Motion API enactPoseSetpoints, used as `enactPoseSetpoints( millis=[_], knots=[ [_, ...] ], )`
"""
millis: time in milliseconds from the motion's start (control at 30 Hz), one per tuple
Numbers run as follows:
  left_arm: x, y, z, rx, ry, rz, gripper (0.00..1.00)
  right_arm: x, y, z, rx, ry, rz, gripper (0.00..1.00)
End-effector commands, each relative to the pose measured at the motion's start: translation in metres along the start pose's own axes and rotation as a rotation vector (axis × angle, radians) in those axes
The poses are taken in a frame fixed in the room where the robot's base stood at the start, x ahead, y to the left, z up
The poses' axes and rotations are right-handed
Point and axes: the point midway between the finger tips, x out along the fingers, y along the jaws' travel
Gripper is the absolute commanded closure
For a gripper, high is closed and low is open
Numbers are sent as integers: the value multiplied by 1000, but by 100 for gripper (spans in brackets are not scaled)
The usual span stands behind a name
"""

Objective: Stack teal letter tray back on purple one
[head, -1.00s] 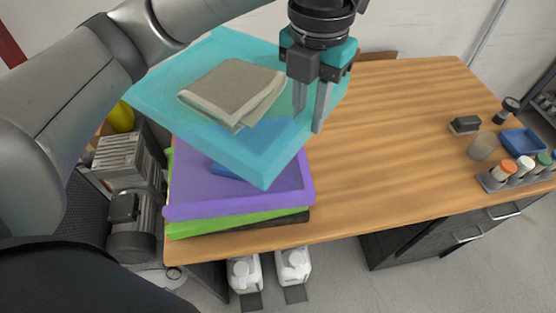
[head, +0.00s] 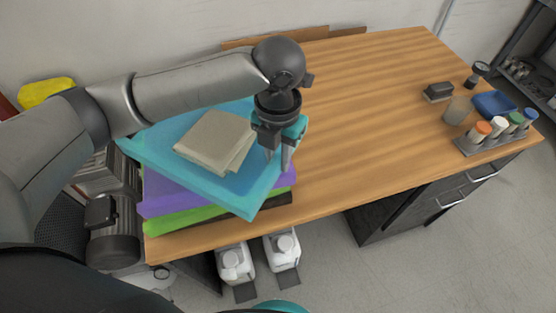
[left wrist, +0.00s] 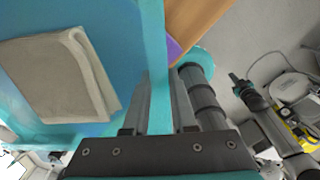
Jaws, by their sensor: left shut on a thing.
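The teal letter tray (head: 165,160) is above the purple letter tray (head: 160,199), turned at an angle to it. A folded beige cloth (head: 216,140) lies in the teal tray; it also shows in the left wrist view (left wrist: 60,75). My left gripper (head: 279,158) is shut on the teal tray's right wall, and that wall runs between the fingers in the left wrist view (left wrist: 156,90). The teal tray hides most of the purple tray, and I cannot tell whether they touch. My right gripper is not in view.
A green tray (head: 185,217) lies under the purple one at the desk's (head: 370,120) left end. The desk's middle is clear. At its right are a bottle rack (head: 497,138), a blue dish (head: 494,104) and a dark block (head: 438,92). White jugs (head: 236,262) stand on the floor.

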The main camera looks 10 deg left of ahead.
Motion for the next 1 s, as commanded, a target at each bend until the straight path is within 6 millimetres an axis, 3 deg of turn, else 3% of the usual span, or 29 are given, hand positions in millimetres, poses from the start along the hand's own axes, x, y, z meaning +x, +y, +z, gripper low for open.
enactPoseSetpoints(
  millis=[100,433,467,700,1000],
  knots=[
    [15,0,0,2,0,1,100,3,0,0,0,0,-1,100],
    [16,0,0,2,-2,1,100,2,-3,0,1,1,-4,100],
    [16,0,0,2,-2,0,72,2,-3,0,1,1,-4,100],
    [16,0,0,2,-1,0,45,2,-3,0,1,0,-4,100],
    [13,0,0,2,-2,-1,45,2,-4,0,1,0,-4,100]
  ],
)
